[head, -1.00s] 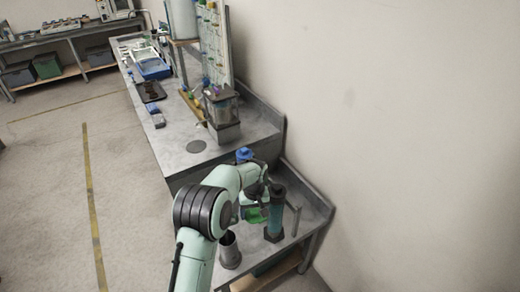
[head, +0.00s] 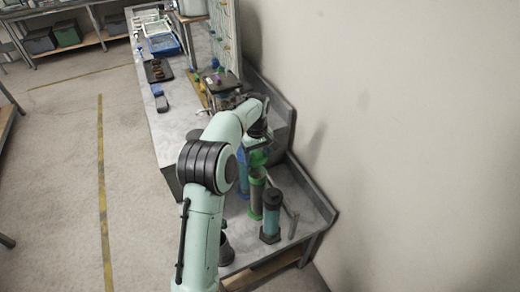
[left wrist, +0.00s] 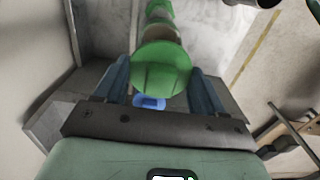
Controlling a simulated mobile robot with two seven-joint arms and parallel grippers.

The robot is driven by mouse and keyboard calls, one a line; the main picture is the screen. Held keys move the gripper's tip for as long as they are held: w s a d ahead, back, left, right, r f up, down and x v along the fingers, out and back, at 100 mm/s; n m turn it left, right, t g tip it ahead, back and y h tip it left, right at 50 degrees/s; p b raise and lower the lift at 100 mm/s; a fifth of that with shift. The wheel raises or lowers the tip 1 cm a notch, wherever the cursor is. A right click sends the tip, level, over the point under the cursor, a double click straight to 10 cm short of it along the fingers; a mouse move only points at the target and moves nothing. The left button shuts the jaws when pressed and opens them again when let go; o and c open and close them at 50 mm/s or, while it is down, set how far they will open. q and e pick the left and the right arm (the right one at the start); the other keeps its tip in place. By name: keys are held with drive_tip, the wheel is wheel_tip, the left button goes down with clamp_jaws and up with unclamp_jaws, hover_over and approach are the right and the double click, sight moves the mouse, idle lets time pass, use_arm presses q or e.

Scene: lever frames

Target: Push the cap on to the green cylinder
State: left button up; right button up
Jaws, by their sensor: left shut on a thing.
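My right gripper is not in view.
A dark-topped teal cylinder (head: 271,217) stands close to the right of the green one. A blue cylinder (head: 243,172) is close on the left, partly behind my arm. A dark grey vessel (head: 226,250) stands at the front left. The wall (head: 400,130) bounds the right.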

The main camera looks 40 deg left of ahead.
use_arm(q)
drive_tip(key=shift+f+b, duration=0.35)
drive_tip(key=shift+f, duration=2.35)
drive_tip(key=shift+f+p, duration=0.15)
drive_tip(key=shift+p, duration=0.15)
idle(0.8)
drive_tip(key=o, duration=1.1)
drive_tip(key=shift+r, duration=3.55)
